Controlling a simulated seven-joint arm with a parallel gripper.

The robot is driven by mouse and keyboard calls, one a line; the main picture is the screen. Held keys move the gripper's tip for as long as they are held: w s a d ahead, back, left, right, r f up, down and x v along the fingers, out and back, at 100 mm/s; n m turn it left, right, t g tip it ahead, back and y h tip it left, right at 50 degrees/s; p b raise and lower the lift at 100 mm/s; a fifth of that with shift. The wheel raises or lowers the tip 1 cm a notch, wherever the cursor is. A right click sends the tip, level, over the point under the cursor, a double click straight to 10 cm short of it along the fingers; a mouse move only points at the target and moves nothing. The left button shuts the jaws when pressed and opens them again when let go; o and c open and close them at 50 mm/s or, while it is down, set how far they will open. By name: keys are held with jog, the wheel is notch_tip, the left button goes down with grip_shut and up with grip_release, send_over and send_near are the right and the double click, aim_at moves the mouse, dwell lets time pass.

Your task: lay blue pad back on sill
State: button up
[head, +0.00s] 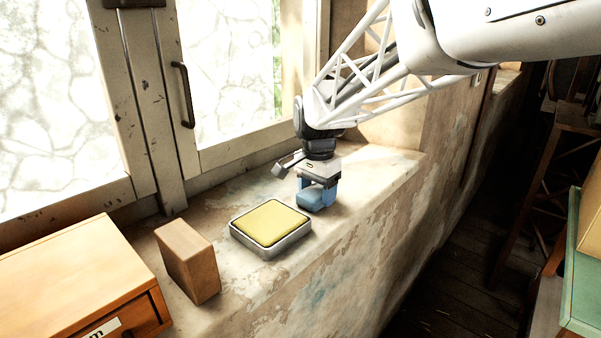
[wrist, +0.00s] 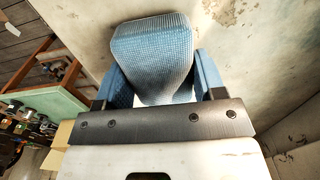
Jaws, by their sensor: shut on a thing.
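The blue pad (head: 310,198) is a small block with a textured face, seen close up in the wrist view (wrist: 153,55). My gripper (head: 317,188) has blue fingers and is shut on the pad, one finger on each side. It points down over the stone sill (head: 378,172), right of the metal tray. The pad is at or just above the sill surface; I cannot tell whether it touches. In the wrist view my gripper (wrist: 160,85) covers the pad's near end.
A metal tray (head: 262,248) with a yellow pad (head: 270,221) sits left of my gripper. A brown block (head: 187,262) and a wooden drawer box (head: 75,285) stand further left. The window (head: 190,90) backs the sill. Bare sill lies to the right, and its front edge drops to the floor.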

aim_at(317, 190)
jog(key=shift+f, duration=0.1)
jog(key=o, duration=0.9)
notch_tip(317, 190, up, 12)
dwell(0.6)
jog(key=shift+s, duration=0.1)
dwell(0.5)
jog(key=s+d+f+n+t, duration=0.1)
jog(key=s+d+f+n, duration=0.2)
jog(key=s, duration=0.6)
jog(key=s+d+f+n, duration=0.3)
jog(key=s+f, duration=0.3)
jog(key=s, duration=0.4)
jog(key=s+d+f+n+t, duration=0.1)
jog(key=s+d+f, duration=0.3)
jog(key=s, duration=0.6)
jog(key=shift+s+d+f+n+t, duration=0.2)
jog(key=shift+s+d+n+t, duration=0.1)
jog(key=shift+d+n, duration=0.5)
